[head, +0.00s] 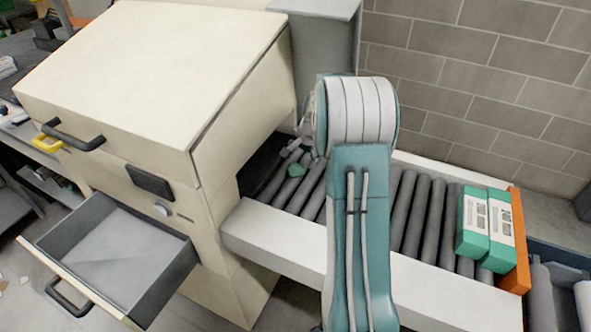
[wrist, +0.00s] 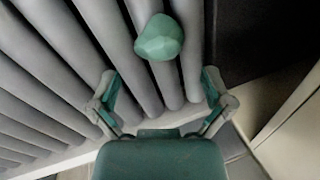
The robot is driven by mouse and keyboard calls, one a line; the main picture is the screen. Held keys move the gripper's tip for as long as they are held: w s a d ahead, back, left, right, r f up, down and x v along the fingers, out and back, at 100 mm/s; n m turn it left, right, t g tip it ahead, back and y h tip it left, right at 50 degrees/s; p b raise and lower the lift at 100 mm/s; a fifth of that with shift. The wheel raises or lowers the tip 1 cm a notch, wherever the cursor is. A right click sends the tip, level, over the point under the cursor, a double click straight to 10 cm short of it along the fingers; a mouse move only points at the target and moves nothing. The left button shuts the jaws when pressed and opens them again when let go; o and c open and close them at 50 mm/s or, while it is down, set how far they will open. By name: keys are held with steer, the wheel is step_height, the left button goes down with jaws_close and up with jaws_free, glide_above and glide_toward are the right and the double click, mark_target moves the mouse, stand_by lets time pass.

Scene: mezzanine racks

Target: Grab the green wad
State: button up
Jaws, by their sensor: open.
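The green wad (wrist: 158,38) is a small faceted lump lying on the grey rollers, in the upper middle of the wrist view. In the head view the wad (head: 296,170) is a small green spot on the rollers at the mouth of the cream machine, left of my arm. My gripper (wrist: 160,88) is open and empty, its two fingers wide apart. The wad lies beyond the fingertips, roughly centred between them and apart from both. In the head view my gripper is partly hidden by my arm.
The roller conveyor (head: 275,235) has a pale side rail. The cream machine (head: 160,65) stands at left with an open grey drawer (head: 115,250). Two green-and-white boxes (head: 485,225) rest against an orange stop (head: 516,240) at right. A brick wall is behind.

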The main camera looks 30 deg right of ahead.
mark_target(298, 165)
steer(key=x, duration=0.4)
steer(key=shift+s+f, duration=0.1)
steer(key=shift+f, duration=0.1)
steer(key=c, duration=0.6)
steer(key=shift+r, duration=0.15)
